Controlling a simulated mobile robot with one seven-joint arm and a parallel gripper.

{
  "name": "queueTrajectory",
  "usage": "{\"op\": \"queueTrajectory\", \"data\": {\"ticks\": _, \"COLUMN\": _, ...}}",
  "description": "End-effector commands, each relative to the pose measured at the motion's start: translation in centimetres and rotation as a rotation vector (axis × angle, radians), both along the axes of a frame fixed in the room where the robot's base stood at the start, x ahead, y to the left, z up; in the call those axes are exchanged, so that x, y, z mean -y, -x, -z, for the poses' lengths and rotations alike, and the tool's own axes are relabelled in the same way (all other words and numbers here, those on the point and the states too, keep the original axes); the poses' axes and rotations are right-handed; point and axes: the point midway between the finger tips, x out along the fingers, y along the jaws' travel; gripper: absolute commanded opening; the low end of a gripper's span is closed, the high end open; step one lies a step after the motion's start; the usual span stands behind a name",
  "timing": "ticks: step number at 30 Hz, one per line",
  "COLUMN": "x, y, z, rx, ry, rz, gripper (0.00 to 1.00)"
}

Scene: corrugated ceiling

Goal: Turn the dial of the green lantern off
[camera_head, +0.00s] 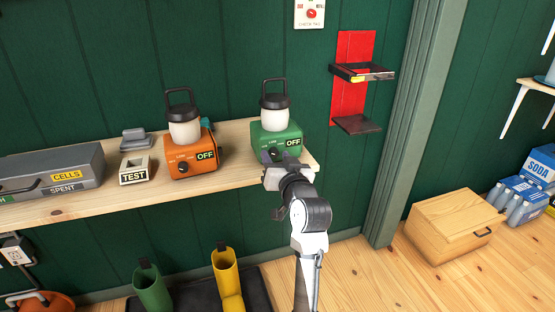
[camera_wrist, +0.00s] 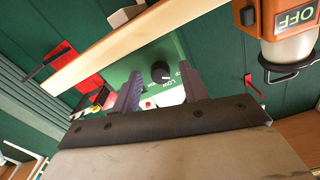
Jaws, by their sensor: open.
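The green lantern (camera_head: 276,136) stands upright on the wooden shelf, with a white globe, a black handle and an OFF plate on its front. In the wrist view its green front (camera_wrist: 150,62) shows turned over, with the black dial (camera_wrist: 161,72) and the word LOW nearby. My gripper (camera_head: 281,161) is close in front of the lantern's lower front and partly hides it. In the wrist view my gripper (camera_wrist: 161,74) is open, with one finger on each side of the dial. I cannot tell whether the fingers touch it, and the dial's setting is unclear.
An orange lantern (camera_head: 190,158) with an OFF plate stands left of the green one. A TEST block (camera_head: 135,170) and a grey battery box (camera_head: 50,175) sit further left on the shelf (camera_head: 110,204). Red wall brackets (camera_head: 352,80) are at the right; a wooden crate (camera_head: 450,226) is on the floor.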

Motion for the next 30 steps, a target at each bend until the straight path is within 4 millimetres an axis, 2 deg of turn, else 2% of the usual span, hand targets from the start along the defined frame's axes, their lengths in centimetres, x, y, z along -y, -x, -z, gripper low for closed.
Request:
{"op": "queueTrajectory", "data": {"ticks": 5, "x": 0.3, "y": 0.8, "z": 0.1, "rx": 0.002, "ry": -0.002, "rz": 0.0, "gripper": 0.44}}
{"op": "queueTrajectory", "data": {"ticks": 8, "x": 0.8, "y": 2.3, "z": 0.2, "rx": 0.0, "ry": -0.001, "rz": 0.001, "gripper": 0.44}}
{"op": "queueTrajectory", "data": {"ticks": 15, "x": 2.6, "y": 7.6, "z": 0.2, "rx": 0.001, "ry": 0.0, "rz": 0.002, "gripper": 0.44}}
{"op": "queueTrajectory", "data": {"ticks": 21, "x": 3.7, "y": 11.2, "z": 0.1, "rx": 0.001, "ry": 0.0, "rz": 0.002, "gripper": 0.44}}
{"op": "queueTrajectory", "data": {"ticks": 25, "x": 4.1, "y": 12.5, "z": 0.0, "rx": 0.002, "ry": -0.001, "rz": 0.001, "gripper": 0.44}}
{"op": "queueTrajectory", "data": {"ticks": 30, "x": 4.3, "y": 13.1, "z": 0.0, "rx": -0.001, "ry": 0.0, "rz": 0.001, "gripper": 0.44}}
